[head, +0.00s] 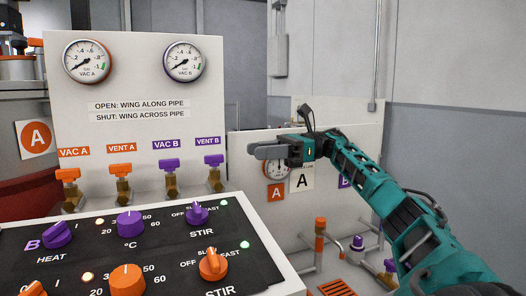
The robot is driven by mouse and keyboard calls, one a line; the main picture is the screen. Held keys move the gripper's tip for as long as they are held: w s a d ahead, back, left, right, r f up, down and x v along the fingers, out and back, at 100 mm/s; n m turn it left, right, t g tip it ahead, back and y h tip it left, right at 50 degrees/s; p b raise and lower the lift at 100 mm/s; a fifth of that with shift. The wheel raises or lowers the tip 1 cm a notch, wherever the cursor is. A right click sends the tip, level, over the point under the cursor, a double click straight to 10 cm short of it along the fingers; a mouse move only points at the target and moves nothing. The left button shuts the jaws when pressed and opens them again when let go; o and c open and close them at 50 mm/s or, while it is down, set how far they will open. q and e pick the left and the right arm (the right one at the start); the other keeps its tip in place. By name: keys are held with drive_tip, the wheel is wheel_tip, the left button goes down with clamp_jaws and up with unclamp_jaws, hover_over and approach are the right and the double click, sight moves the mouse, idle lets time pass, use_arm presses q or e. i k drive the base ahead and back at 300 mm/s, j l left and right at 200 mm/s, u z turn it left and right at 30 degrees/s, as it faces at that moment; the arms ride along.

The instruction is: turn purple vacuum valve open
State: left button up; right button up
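The purple VAC B valve (170,164) stands on a brass fitting below its VAC B label on the white panel. Its wing looks wide from left to right, across the upright fitting. The VAC B gauge (184,62) above has its needle pointing to the lower left. My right gripper (258,149) is to the right of the valves, apart from them, with its grey fingers pointing left. The fingers overlap from this side, so any gap between them is hidden. Nothing shows held in it. My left gripper is out of view.
The purple VENT B valve (214,160) stands between the VAC B valve and my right gripper. Orange VENT A (121,170) and VAC A (67,175) valves are on the left. A black control panel (75,269) with several knobs lies in front.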

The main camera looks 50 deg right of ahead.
sight(169, 165)
drive_tip(key=k, duration=1.5)
